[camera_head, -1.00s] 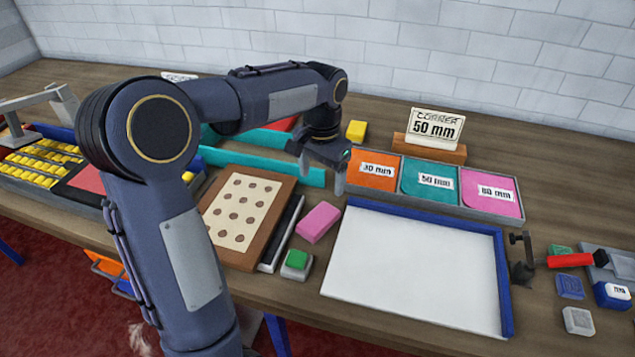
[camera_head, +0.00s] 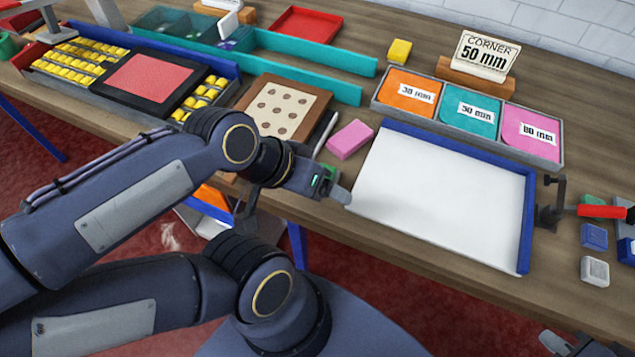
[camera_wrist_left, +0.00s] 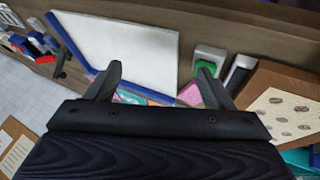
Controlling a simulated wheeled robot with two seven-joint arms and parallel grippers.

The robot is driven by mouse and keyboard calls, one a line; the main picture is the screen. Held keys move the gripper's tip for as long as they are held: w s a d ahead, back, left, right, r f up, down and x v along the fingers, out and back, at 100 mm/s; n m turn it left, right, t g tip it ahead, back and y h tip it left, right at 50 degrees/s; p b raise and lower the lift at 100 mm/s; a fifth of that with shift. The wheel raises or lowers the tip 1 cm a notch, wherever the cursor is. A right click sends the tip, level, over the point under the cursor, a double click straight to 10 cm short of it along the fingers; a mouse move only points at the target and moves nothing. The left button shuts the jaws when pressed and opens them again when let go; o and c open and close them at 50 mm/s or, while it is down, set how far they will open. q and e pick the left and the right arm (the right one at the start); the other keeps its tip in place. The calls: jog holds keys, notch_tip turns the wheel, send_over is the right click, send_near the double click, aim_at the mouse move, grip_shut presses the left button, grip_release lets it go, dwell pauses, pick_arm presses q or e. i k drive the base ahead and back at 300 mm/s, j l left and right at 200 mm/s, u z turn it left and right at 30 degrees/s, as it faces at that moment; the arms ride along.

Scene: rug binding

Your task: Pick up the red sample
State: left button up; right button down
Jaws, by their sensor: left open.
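The red sample (camera_head: 150,82) is a flat, textured red rectangle in a black frame at the left of the table, between groups of yellow spools. My left gripper (camera_head: 335,188) is at the table's front edge, near the white board's left corner, well to the right of the sample. In the left wrist view its fingers (camera_wrist_left: 158,80) are apart with nothing between them. My right gripper (camera_head: 578,346) is only partly in view at the bottom right, far from the sample; I cannot tell its opening.
A white board (camera_head: 440,195) with blue edging lies right of centre. A dotted card (camera_head: 282,108), a pink block (camera_head: 350,139) and teal rails (camera_head: 310,75) lie between my left gripper and the back. A red tray (camera_head: 306,35) stands behind.

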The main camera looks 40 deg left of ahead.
aim_at(156, 83)
jog(key=k, duration=0.35)
jog(key=k+u, duration=0.1)
jog(key=u, duration=0.65)
jog(key=k+j+u, duration=0.1)
jog(key=u, duration=0.3)
jog(key=k+u, duration=0.1)
jog(key=u, duration=0.25)
jog(key=l+u, duration=0.95)
jog(key=i+j+u, duration=0.35)
jog(key=i, duration=0.15)
jog(key=i+j+u, duration=0.1)
jog(key=i+u, duration=0.2)
jog(key=i, duration=0.2)
jog(key=i+u, duration=0.35)
jog(key=i, duration=0.15)
jog(key=i+j+z, duration=0.2)
jog(key=i, duration=0.4)
jog(key=i+z, duration=0.15)
jog(key=i, duration=0.4)
jog(key=i+j+z, duration=0.15)
jog(key=i+z, duration=0.15)
jog(key=z, duration=0.15)
jog(key=i+j+z, duration=0.2)
jog(key=z, duration=0.3)
jog(key=i+j+z, duration=0.3)
jog(key=z, duration=0.15)
jog(key=i+j+z, duration=0.15)
jog(key=j+z, duration=0.3)
jog(key=i+j+z, duration=0.1)
jog(key=j+z, duration=0.85)
